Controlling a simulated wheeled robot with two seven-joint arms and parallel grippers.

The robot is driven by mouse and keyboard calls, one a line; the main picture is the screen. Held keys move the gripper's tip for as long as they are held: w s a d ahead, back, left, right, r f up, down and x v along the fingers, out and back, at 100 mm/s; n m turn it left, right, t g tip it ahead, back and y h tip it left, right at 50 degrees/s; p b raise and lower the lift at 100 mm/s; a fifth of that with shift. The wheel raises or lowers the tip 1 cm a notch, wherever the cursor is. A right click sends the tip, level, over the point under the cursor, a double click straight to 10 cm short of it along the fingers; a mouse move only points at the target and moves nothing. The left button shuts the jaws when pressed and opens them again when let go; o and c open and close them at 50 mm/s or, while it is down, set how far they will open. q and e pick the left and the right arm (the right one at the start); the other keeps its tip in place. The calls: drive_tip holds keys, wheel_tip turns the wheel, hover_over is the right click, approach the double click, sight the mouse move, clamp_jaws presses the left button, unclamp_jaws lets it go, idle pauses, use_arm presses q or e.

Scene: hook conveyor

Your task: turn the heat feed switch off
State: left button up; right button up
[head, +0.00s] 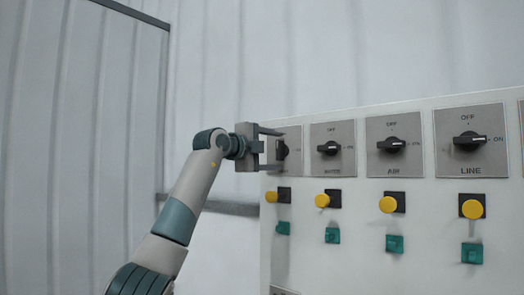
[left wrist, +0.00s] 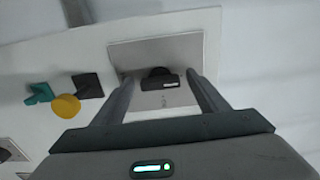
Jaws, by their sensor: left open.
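The leftmost rotary switch (head: 281,151) on the panel has a black knob on a grey plate. Its name label is hidden behind my gripper, so I cannot read whether it says heat. In the left wrist view its knob (left wrist: 160,79) shows a white mark, which seems to face the ON side. My left gripper (head: 284,149) is open in front of this switch, with one finger above and one below the knob. In the left wrist view the two fingertips (left wrist: 160,82) stand on either side of the knob, with gaps visible. My right gripper is not in view.
To the right on the panel (head: 350,270) are the WATER switch (head: 329,148), AIR switch (head: 391,145) and LINE switch (head: 470,141), their knobs pointing toward ON. Below each are a yellow knob, such as this one (head: 388,204), and a green part. A pale wall stands behind.

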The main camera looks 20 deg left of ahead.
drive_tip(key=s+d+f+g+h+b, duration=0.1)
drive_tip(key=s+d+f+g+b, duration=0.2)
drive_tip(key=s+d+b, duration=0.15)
use_arm(q)
drive_tip(key=b+v, duration=0.1)
drive_tip(key=v, duration=1.6)
drive_tip(key=shift+s, duration=0.15)
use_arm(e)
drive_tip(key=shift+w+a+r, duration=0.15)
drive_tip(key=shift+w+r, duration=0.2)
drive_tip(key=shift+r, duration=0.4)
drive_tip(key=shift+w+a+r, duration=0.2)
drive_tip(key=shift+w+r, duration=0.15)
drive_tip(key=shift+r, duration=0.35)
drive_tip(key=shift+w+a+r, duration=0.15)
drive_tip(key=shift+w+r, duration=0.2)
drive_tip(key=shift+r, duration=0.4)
use_arm(q)
drive_tip(key=shift+a, duration=0.15)
